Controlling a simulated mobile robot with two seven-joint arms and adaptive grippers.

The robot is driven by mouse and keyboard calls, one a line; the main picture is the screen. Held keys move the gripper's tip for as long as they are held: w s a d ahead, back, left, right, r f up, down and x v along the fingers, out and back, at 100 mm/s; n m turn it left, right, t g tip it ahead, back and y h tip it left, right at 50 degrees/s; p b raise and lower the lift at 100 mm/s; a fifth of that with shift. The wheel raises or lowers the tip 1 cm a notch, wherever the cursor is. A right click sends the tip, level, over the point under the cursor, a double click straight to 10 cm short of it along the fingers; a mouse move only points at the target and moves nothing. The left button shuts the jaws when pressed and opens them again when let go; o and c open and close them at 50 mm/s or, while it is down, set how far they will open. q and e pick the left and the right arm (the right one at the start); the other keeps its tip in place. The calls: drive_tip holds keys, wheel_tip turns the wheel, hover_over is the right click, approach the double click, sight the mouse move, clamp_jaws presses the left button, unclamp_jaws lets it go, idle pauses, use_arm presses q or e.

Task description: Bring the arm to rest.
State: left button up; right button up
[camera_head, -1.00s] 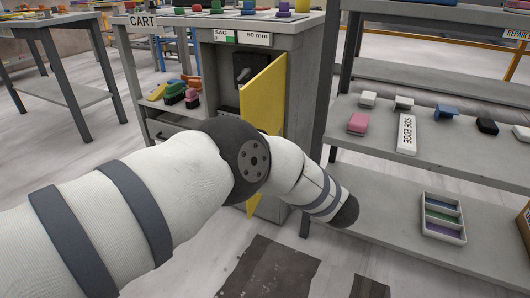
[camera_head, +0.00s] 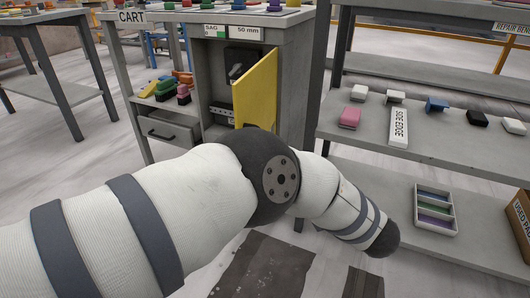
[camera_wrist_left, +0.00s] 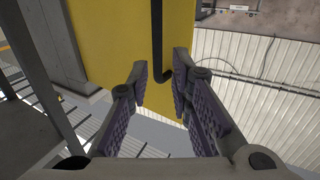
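My left arm (camera_head: 190,195) reaches across the head view from the left, and its gripper does not show there. In the left wrist view the left gripper (camera_wrist_left: 161,70) is open, with its purple ribbed pads apart and nothing held between them. Beyond the fingers is the yellow door (camera_wrist_left: 110,45) with a dark bar handle (camera_wrist_left: 157,35). The handle's bent lower end appears near the right fingertip; I cannot tell whether they touch. In the head view the yellow door (camera_head: 258,90) of the cart stands open, its lower part hidden by my arm. My right gripper is not in view.
The grey cart (camera_head: 299,75) bears colored items on top and in a side shelf. A bench (camera_head: 440,150) at right carries several blocks and a "SIDE EDGE" label. A divided tray (camera_head: 435,210) lies on its lower shelf, near my arm. Dark mats (camera_head: 265,268) lie on the floor.

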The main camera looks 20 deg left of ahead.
use_arm(q)
drive_tip(key=v, duration=0.3)
